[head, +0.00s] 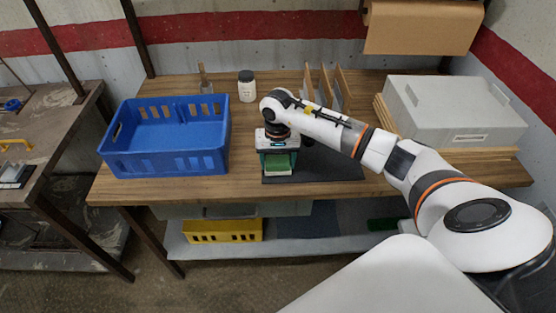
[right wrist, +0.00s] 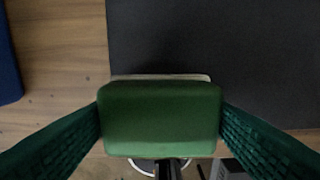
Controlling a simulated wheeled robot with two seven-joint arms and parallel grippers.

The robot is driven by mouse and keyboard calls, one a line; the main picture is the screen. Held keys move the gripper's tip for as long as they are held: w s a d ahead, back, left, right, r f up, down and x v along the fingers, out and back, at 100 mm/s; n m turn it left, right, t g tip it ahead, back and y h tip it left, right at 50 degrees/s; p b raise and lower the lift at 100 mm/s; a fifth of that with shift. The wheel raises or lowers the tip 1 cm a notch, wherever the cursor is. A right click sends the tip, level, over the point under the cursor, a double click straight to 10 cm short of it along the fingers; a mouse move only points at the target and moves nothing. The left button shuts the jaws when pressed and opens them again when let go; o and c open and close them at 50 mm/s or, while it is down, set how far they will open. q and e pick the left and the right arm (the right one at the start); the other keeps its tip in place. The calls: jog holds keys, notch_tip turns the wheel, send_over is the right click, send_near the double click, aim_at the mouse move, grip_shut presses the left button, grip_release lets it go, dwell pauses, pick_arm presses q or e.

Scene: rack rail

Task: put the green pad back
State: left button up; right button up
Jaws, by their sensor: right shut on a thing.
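The green pad (head: 279,162) is a small rounded block near the front edge of the wooden table, over the left part of a dark mat (head: 335,168). My right gripper (head: 278,158) points down and is shut on it. In the right wrist view the green pad (right wrist: 160,118) sits between the two dark green fingers, one touching each side. A pale edge shows along its far side. I cannot tell whether the pad touches the mat. My left gripper is not in view.
A blue crate (head: 165,170) stands left of the gripper. Upright wooden dividers (head: 325,84) stand behind my right arm. A white jar (head: 247,88) is at the back, and a grey box (head: 450,105) lies on boards at the right. The mat's right part looks clear.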

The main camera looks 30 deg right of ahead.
jog(key=shift+f, duration=0.6)
jog(key=shift+f, duration=0.15)
jog(key=o, duration=0.9)
